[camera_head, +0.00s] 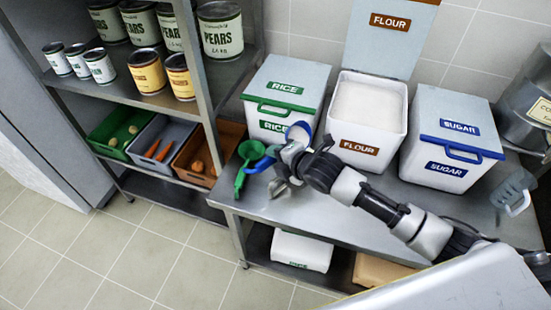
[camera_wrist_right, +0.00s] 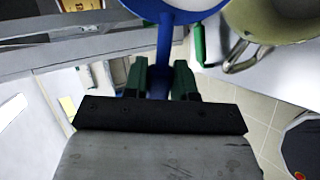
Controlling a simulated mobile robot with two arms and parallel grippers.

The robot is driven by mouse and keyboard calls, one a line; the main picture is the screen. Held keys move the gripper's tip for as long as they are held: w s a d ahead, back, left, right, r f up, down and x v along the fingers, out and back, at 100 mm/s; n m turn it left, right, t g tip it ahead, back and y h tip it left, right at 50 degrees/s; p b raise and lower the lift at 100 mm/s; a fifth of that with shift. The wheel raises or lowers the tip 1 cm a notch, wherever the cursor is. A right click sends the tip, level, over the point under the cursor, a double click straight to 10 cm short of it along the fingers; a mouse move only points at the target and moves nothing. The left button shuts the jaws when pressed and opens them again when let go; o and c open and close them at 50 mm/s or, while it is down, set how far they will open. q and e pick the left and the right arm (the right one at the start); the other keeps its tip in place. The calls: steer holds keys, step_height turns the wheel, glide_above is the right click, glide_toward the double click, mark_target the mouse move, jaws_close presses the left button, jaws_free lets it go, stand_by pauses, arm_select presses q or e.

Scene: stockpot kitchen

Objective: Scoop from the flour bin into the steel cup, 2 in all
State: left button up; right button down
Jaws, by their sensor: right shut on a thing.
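The white flour bin (camera_head: 352,145) stands open at the back of the steel table, its lid (camera_head: 388,40) raised and white flour (camera_head: 366,104) inside. My right gripper (camera_head: 284,170) is left of and in front of the bin. In the right wrist view its fingers (camera_wrist_right: 160,82) are shut on the handle of a blue scoop (camera_wrist_right: 165,42). A pale area shows in the scoop's bowl at the top edge; I cannot tell how full it is. A metal vessel with a loop handle (camera_wrist_right: 243,57), probably the steel cup, is at upper right there. My left gripper is not in view.
The rice bin (camera_head: 287,85) and sugar bin (camera_head: 452,140) are closed on either side. A green scoop (camera_head: 240,180) is at the table's left end. A grey item with a looped handle (camera_head: 512,190) is at the right. A shelf (camera_head: 225,80) with cans stands left.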

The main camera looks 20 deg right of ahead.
steer(key=t+y+b, duration=0.1)
steer(key=t+b, duration=0.1)
steer(key=b, duration=0.2)
steer(key=s+f+t+y+b, duration=0.1)
steer(key=b, duration=0.3)
steer(key=s+d+t+y+b, duration=0.1)
steer(key=t+b, duration=0.1)
steer(key=b, duration=0.2)
steer(key=shift+d+f+t, duration=0.1)
steer(key=shift+f+t, duration=0.1)
steer(key=shift+t, duration=0.1)
stand_by(0.6)
